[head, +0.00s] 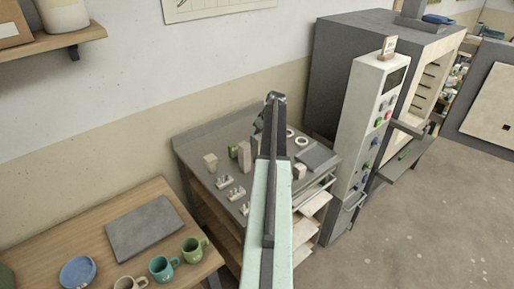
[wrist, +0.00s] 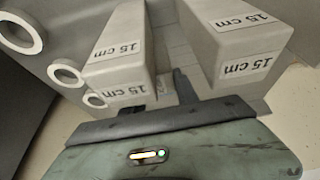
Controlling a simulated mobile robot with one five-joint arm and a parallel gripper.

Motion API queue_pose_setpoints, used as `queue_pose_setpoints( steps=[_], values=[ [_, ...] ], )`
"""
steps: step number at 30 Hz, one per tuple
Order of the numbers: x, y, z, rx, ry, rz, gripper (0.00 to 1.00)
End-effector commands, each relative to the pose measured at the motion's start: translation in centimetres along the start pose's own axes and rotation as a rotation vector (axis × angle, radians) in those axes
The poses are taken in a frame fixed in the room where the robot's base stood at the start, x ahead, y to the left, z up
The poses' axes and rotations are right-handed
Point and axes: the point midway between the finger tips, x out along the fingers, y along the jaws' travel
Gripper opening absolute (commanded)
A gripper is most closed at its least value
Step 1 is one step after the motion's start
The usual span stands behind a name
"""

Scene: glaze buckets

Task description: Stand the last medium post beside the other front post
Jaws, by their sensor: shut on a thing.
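In the head view that standing post (head: 244,156) is on the grey work table (head: 190,147), and the held post (head: 257,142) shows just left of my arm. My arm hides the jaws there. I cannot tell whether the held post's foot touches a surface.
Short blocks (head: 211,162), a green piece (head: 233,151), small three-pronged stands (head: 224,181) and white rings (head: 301,141) lie around the posts. A dark slab (head: 316,156) lies at the right. The kiln control cabinet (head: 363,115) rises beyond the table's right end.

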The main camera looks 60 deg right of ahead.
Motion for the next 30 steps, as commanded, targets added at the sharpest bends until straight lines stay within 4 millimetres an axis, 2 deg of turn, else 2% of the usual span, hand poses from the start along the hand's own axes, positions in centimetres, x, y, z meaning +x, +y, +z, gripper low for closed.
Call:
queue_pose_setpoints(
  steps=[10, 17, 23, 30],
  values=[
    [-0.3, 0.0, -0.1, 0.001, 0.0, 0.0, 0.0],
    [-2.2, 0.1, -0.8, 0.001, 0.0, 0.0, 0.0],
    [-5.7, 0.1, -2.3, 0.001, 0.0, 0.0, 0.0],
    [-11.5, 0.1, -4.7, 0.001, 0.0, 0.0, 0.0]
  ],
)
